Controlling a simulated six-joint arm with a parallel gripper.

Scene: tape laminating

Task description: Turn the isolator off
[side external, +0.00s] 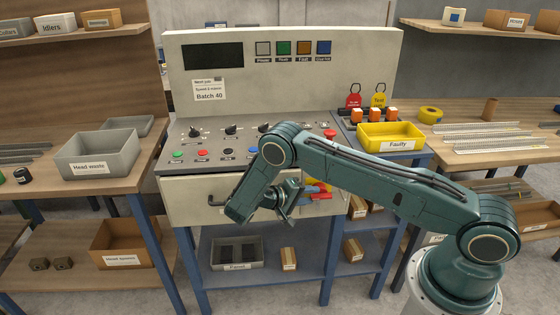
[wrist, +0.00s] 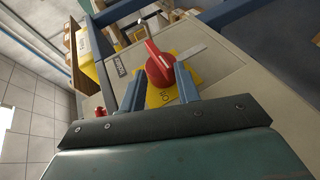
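The isolator is a red rotary handle (wrist: 159,66) on a yellow plate (wrist: 160,96) on the front of the grey console. In the wrist view the handle lies just beyond and between my fingertips, and lettering shows on the yellow plate, too small to read surely. In the side external view the isolator (side external: 318,187) is partly hidden behind my gripper (side external: 291,203), which is at the console front. My gripper (wrist: 156,82) is open, one finger on each side of the handle's near end. I cannot tell whether either finger touches it.
The sloping control panel (side external: 215,132) with knobs and buttons is above. A drawer handle (side external: 215,201) is on the front at left. A yellow faulty bin (side external: 390,137) and red and yellow tags (side external: 379,99) are at right. A blue frame with a shelf (side external: 330,258) is below.

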